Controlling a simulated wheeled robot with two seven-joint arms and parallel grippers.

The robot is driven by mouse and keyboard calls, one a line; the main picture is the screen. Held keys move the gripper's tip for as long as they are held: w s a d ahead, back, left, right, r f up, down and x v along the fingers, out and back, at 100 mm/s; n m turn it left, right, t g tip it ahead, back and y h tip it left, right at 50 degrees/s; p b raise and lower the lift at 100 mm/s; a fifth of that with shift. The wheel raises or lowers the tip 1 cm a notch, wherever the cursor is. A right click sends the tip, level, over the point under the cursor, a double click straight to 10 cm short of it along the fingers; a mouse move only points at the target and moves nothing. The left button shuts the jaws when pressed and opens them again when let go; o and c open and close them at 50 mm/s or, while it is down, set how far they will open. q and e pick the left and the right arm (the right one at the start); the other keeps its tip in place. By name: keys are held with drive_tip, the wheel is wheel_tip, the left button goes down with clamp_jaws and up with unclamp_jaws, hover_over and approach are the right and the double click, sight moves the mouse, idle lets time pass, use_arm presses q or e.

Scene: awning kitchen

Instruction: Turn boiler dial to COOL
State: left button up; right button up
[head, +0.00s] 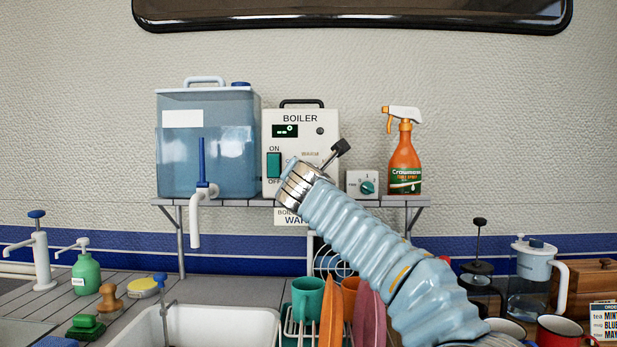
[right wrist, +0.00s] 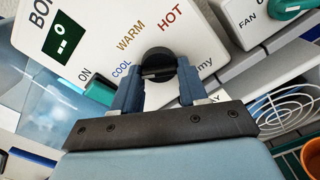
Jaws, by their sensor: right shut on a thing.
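The boiler is a white box (head: 300,120) with a small display and a green ON/OFF switch (head: 273,165), standing on the shelf in the head view. Its black dial (right wrist: 158,62) shows in the right wrist view, below the printed words COOL, WARM and HOT. My right gripper (right wrist: 157,86) is shut on the dial, one blue finger on each side. I cannot tell exactly which word the dial points to. In the head view my right arm hides the dial and the fingers. My left gripper is out of view.
A blue water tank (head: 207,140) stands left of the boiler. Right of it are a small FAN control box (head: 363,184) and an orange spray bottle (head: 404,160). The shelf (head: 232,203) has a sign reading BOILER under it. A sink (head: 210,328) and dish rack lie below.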

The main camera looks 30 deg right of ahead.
drive_tip(key=shift+f+n, duration=0.1)
drive_tip(key=shift+n, duration=0.4)
drive_tip(key=o, duration=1.1)
drive_tip(key=shift+c, duration=0.2)
drive_tip(key=b+v, duration=0.4)
drive_tip(key=v, duration=0.9)
drive_tip(key=shift+s, duration=0.4)
drive_tip(key=shift+a, duration=0.15)
